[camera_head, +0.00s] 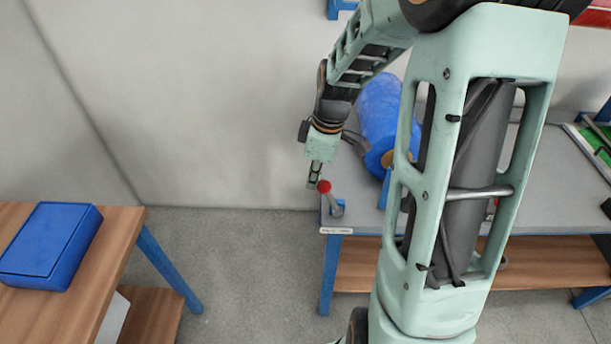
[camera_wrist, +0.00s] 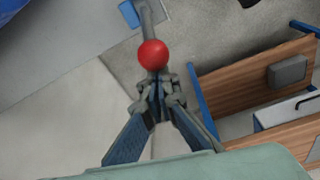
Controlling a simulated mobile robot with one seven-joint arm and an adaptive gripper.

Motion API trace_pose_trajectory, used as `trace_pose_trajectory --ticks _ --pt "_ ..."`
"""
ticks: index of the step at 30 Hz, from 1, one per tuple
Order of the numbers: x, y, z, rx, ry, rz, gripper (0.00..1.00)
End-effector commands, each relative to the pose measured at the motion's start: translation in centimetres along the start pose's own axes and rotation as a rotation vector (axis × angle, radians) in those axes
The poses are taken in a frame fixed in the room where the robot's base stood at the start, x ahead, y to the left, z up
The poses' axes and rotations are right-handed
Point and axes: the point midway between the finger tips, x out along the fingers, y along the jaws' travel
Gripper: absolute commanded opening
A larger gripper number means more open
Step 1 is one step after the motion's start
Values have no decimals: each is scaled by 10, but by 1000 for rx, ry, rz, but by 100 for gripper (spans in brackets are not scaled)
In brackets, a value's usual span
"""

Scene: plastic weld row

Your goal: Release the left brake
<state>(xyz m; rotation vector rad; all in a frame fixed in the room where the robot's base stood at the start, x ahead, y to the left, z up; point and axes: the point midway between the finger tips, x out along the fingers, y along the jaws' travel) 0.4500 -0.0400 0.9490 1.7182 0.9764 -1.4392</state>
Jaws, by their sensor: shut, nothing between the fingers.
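The left brake is a grey lever (camera_head: 334,199) with a red ball knob (camera_head: 324,186), at the near left corner of the grey bench. In the wrist view the red knob (camera_wrist: 152,54) sits just beyond my fingertips, with the grey lever (camera_wrist: 148,14) running up from it to a blue base (camera_wrist: 129,14). My gripper (camera_head: 314,184) is shut and empty, pointing down just left of the knob. In the wrist view my gripper (camera_wrist: 157,84) shows its fingers together. I cannot tell whether the fingertips touch the knob.
A blue roll (camera_head: 378,112) lies on the grey bench (camera_head: 362,215) behind the lever. A wooden table (camera_head: 112,225) with a blue box (camera_head: 50,245) stands at the left. Floor (camera_head: 245,250) lies open between them. My arm hides part of the bench.

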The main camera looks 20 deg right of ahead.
Motion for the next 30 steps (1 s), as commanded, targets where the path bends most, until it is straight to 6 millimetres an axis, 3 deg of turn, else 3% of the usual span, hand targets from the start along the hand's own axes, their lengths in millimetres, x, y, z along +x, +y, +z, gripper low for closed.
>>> trace_pose_trajectory --ticks 15,30 --pt "-21 9 38 1 36 -7 0" --pt "-25 12 56 4 29 -6 0"
